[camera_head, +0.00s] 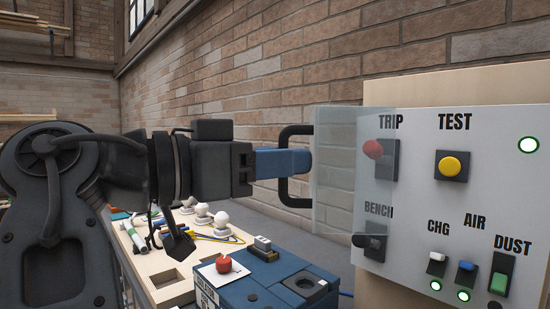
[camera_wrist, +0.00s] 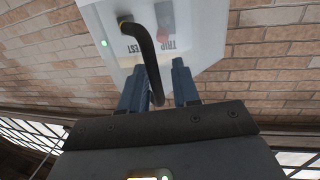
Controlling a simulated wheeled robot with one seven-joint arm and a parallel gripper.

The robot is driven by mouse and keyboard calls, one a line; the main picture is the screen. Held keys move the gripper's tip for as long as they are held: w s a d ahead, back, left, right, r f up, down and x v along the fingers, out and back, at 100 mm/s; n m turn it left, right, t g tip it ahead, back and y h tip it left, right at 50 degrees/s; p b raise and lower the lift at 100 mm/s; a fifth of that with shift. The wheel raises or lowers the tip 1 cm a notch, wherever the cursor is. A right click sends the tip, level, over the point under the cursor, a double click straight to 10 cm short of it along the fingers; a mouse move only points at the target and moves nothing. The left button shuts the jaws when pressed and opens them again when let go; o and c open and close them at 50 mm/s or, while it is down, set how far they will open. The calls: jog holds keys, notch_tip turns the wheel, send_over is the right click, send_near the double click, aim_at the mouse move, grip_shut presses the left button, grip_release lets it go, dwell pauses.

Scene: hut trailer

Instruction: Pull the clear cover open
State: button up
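The clear cover (camera_head: 335,170) stands out from the left side of the grey control panel (camera_head: 490,210), over the TRIP and BENCH side. Whether it is shut or ajar I cannot tell for sure. A black bar handle (camera_head: 290,196) is at the cover's left edge. In the wrist view the handle (camera_wrist: 150,55) runs down between my two blue fingers. My gripper (camera_head: 300,163) is at the handle's middle, with one finger on each side. In the wrist view my gripper (camera_wrist: 159,88) shows a gap beside the handle, so it looks open around it.
The panel carries a red TRIP switch (camera_head: 374,149), a yellow TEST button (camera_head: 452,166) and several small switches. Below my arm are a blue box (camera_head: 262,290) and a wooden tray (camera_head: 165,280) with white knobs. A brick wall (camera_head: 290,60) stands behind.

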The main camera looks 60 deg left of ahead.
jog(key=shift+o, duration=0.5)
jog(key=shift+s+a, duration=0.1)
jog(key=shift+s, duration=0.2)
jog(key=s, duration=0.7)
jog(key=shift+s+a, duration=0.25)
jog(key=shift+c, duration=0.5)
